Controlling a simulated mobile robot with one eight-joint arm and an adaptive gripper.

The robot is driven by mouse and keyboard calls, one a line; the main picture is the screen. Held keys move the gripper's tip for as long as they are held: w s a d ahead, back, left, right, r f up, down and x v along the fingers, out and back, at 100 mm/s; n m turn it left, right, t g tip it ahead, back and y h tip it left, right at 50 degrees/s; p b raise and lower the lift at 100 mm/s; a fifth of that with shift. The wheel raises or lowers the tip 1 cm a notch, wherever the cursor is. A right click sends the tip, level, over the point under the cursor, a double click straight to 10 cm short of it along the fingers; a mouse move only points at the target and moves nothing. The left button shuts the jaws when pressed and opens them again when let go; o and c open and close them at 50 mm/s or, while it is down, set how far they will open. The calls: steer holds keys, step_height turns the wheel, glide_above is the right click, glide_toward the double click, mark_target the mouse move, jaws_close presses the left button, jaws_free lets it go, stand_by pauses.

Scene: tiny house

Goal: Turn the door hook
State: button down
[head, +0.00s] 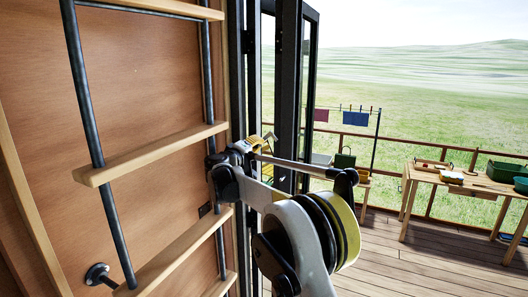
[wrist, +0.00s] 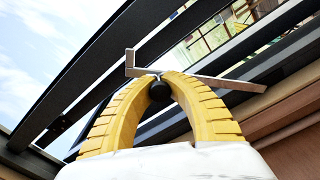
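The door hook (wrist: 228,83) is a thin grey metal bar with an upturned left end in the wrist view. It lies across the dark door frame (wrist: 110,75). My gripper (wrist: 160,75) has two curved yellow fingers, their tips close together at the bar. A round black knob (wrist: 158,93) sits between the fingers just below the tips and seems to belong to the hook. The fingers appear shut around it. In the head view my gripper (head: 262,138) is by the dark door edge; the hook is hard to make out there.
The open dark-framed glass door (head: 290,90) stands right behind my gripper. A ladder with wooden rungs (head: 150,153) is on the wooden wall at left. Outside, a deck (head: 400,265) holds a wooden table (head: 455,180) with boxes, with free floor in front.

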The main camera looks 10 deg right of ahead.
steer(key=shift+w+a+r+n+p, duration=0.15)
steer(key=shift+w+a+r+n, duration=0.15)
steer(key=shift+a+r+n, duration=0.15)
steer(key=shift+w+a+r+n+p, duration=0.15)
steer(key=shift+w+a+r+n, duration=0.15)
steer(key=shift+a, duration=0.2)
